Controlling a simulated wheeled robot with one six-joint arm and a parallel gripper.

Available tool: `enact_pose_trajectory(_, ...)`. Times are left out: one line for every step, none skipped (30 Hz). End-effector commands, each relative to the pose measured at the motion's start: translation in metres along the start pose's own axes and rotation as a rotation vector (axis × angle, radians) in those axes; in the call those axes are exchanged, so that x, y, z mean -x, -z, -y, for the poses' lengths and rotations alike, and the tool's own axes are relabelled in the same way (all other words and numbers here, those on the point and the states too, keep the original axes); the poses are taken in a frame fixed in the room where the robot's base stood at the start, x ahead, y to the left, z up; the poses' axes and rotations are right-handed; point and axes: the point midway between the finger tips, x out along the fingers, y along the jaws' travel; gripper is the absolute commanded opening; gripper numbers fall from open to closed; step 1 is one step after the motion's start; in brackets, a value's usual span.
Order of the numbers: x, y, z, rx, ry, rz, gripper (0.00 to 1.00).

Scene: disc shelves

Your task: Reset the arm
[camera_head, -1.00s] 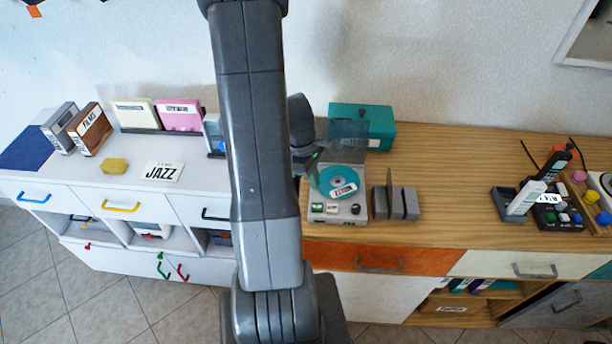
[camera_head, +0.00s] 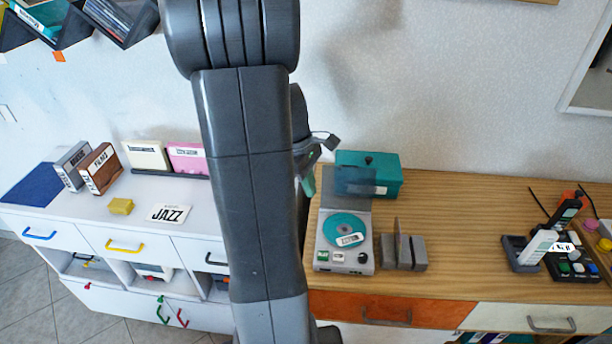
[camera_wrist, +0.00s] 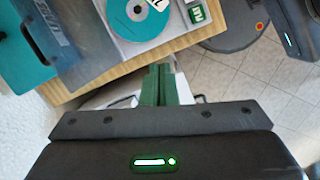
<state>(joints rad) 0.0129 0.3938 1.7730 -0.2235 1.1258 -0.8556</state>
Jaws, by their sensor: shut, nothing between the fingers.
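My gripper is shut and empty. In the wrist view its green fingers (camera_wrist: 159,86) are together, in front of the wooden counter's edge. In the head view my gripper (camera_head: 308,184) shows only in part beside my arm, left of the disc player. The disc player (camera_head: 330,256) stands on the wooden counter with its lid up and a teal disc (camera_head: 345,226) with a white label in it. The player also shows in the wrist view (camera_wrist: 118,43). My arm rises through the middle of the head view and hides part of the white cabinet.
A teal box (camera_head: 380,160) stands behind the player and a grey slotted stand (camera_head: 404,252) to its right. Remotes (camera_head: 540,246) stand at the right. Cases, a yellow block (camera_head: 121,206) and a JAZZ card (camera_head: 169,214) lie on the white cabinet (camera_head: 60,207). Shelves (camera_head: 75,25) hang upper left.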

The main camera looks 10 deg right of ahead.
Motion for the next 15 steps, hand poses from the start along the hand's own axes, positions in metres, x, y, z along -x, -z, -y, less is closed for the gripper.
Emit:
enact_pose_trajectory(0.0019, 0.0001, -0.0001, 0.000, -0.001, -0.001, 0.00)
enact_pose_trajectory(0.0025, 0.0001, 0.0000, 0.000, 0.000, 0.000, 0.00)
enact_pose_trajectory(0.0028, 0.0000, 0.0000, 0.000, 0.000, 0.000, 0.00)
enact_pose_trajectory(0.0029, 0.0000, 0.0001, 0.000, 0.000, 0.000, 0.00)
enact_pose_trajectory(0.0029, 0.0000, 0.0001, 0.000, 0.001, 0.000, 0.00)
enact_pose_trajectory(0.0028, -0.0001, 0.0001, 0.000, 0.001, 0.000, 0.00)
enact_pose_trajectory(0.0027, 0.0000, 0.0001, 0.000, 0.001, 0.000, 0.00)
enact_pose_trajectory(0.0027, 0.0000, 0.0001, 0.000, 0.001, 0.000, 0.00)
enact_pose_trajectory(0.0026, 0.0000, 0.0001, 0.000, 0.001, 0.000, 0.00)
enact_pose_trajectory(0.0025, 0.0000, 0.0001, 0.000, 0.001, 0.000, 0.00)
enact_pose_trajectory(0.0021, 0.0000, 0.0001, 0.000, 0.001, 0.000, 0.00)
enact_pose_trajectory(0.0011, -0.0001, 0.0001, 0.000, 0.001, 0.000, 0.00)
enact_pose_trajectory(-0.0003, 0.0000, 0.0002, 0.000, 0.001, 0.001, 0.00)
enact_pose_trajectory(-0.0021, -0.0001, 0.0002, 0.000, 0.002, 0.001, 0.00)
enact_pose_trajectory(-0.0056, -0.0002, 0.0004, 0.000, 0.003, 0.002, 0.00)
